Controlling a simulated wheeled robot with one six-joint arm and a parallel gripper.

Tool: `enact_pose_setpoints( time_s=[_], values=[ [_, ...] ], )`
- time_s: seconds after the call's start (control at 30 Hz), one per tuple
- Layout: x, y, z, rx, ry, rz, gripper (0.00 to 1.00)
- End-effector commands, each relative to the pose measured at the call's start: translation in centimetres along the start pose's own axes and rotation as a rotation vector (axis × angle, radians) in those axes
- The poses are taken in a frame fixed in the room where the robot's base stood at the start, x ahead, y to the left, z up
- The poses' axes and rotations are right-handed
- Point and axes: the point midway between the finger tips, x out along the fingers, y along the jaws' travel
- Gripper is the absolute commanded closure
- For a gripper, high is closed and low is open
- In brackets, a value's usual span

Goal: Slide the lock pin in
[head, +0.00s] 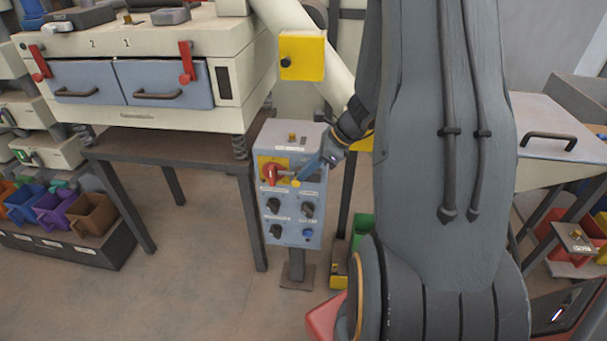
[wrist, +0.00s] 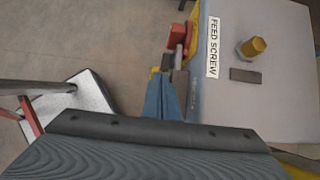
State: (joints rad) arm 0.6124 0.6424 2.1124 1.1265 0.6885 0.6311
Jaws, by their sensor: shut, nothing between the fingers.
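The grey control box (head: 298,232) has a red switch handle (head: 270,172) on a yellow plate (head: 262,162). The red handle also shows in the wrist view (wrist: 178,38). A small grey metal piece (head: 286,173), perhaps the lock pin, sticks out to the right of the handle; a small yellow tip (head: 296,183) is just below it.
A yellow box (head: 302,56) on a pale pipe is above. Open floor (head: 190,265) lies to the left.

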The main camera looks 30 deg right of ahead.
Motion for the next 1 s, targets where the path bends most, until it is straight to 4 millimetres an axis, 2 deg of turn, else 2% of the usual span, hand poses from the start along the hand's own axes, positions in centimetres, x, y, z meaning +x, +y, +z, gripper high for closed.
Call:
enact_pose_setpoints(
  time_s=[0.23, 0.37, 0.57, 0.8, 1.0],
  values=[
    [0.1, 0.2, 0.1, -0.001, -0.001, 0.005, 1.00],
    [-0.5, 0.1, -0.1, -0.001, -0.002, 0.004, 1.00],
    [-3.5, -0.4, -1.6, 0.001, -0.002, 0.002, 1.00],
    [-8.2, -0.5, -1.4, -0.010, -0.001, 0.002, 1.00],
    [-11.2, -0.5, -1.2, -0.012, -0.001, 0.006, 1.00]
  ],
)
